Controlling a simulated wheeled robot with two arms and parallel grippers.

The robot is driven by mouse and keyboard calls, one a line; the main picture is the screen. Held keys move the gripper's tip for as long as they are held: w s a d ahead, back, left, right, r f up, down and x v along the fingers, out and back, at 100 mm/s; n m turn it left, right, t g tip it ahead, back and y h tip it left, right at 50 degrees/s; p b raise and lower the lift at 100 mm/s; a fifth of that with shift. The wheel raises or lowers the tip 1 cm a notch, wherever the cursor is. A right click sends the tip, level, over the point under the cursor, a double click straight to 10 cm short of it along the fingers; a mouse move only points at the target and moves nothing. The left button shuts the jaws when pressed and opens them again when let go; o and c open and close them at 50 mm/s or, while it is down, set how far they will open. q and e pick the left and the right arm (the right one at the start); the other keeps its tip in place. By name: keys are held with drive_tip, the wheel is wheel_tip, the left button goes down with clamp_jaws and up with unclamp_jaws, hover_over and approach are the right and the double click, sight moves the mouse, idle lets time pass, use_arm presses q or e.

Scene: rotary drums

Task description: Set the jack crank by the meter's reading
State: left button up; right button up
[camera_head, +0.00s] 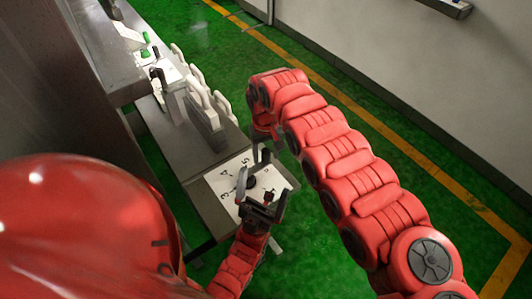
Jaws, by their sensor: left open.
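A white dial plate (226,181) with black numbers, 3, 4 and 5 among them, lies on the near end of a grey bench. A dark round hub (251,182) sits at its middle, and a small red part (269,196) shows beside it. I cannot tell which part is the crank's handle. My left gripper (262,194) is open over the dial's near part, its fingers apart around the hub area. My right gripper (262,154) is at the dial's far edge, mostly hidden by its own arm. No meter reading is legible.
A grey upright panel (205,122) stands on the bench (166,130) behind the dial. White curved parts (196,88) run along its right side. Green and black knobs (146,46) are further back.

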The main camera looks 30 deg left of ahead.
drive_tip(key=shift+r, duration=0.15)
drive_tip(key=shift+w+r, duration=0.1)
drive_tip(key=shift+r, duration=0.25)
wheel_tip(320, 180, up, 10)
drive_tip(key=b, duration=0.3)
drive_tip(key=shift+a+r+b, duration=0.15)
drive_tip(key=shift+b, duration=0.15)
wheel_tip(320, 180, up, 6)
drive_tip(key=p, duration=0.1)
